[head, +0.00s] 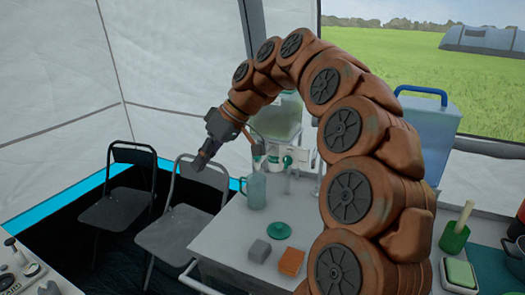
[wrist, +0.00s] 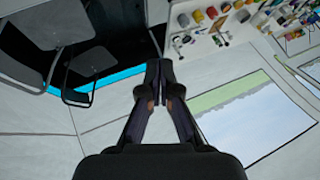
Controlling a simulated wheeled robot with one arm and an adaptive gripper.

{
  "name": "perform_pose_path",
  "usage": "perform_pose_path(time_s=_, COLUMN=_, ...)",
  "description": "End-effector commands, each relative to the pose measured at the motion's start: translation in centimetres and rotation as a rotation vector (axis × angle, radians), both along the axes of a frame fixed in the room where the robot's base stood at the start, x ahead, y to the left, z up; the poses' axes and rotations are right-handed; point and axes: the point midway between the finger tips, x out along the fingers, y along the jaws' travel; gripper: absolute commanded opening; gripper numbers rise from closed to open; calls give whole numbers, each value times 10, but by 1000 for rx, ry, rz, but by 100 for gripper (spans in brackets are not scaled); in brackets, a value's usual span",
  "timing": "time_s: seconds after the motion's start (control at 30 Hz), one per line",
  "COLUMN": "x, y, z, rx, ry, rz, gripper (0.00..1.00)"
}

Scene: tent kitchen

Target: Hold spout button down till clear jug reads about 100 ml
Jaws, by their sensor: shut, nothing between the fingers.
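A clear bluish jug (head: 253,191) stands upright on the left part of the white table in the head view. Its scale is too small to read, and I cannot tell whether it holds water. Behind it is a clear tank (head: 289,118), partly hidden by my arm, with small green and white fittings (head: 274,163) below it. I cannot make out which part is the spout button. My gripper (head: 199,164) is shut and empty, raised up and left of the jug, apart from it. The closed fingertips (wrist: 160,72) also show in the wrist view, pointing away from the table.
A green round item (head: 279,230), a grey block (head: 259,251) and an orange block (head: 291,262) lie on the table (head: 230,228). A blue-handled container (head: 428,125) stands right. Folding chairs (head: 182,225) stand left. Open air surrounds my gripper.

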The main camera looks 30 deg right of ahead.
Motion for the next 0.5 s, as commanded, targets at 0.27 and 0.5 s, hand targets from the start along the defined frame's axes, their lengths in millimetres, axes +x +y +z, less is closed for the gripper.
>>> perform_pose_path(time_s=0.27, x=57, y=-99, z=16, rx=40, ry=-191, rz=-31, gripper=0)
perform_pose_path(time_s=0.5, x=78, y=-196, z=14, rx=-4, ry=-342, rz=-80, gripper=0)
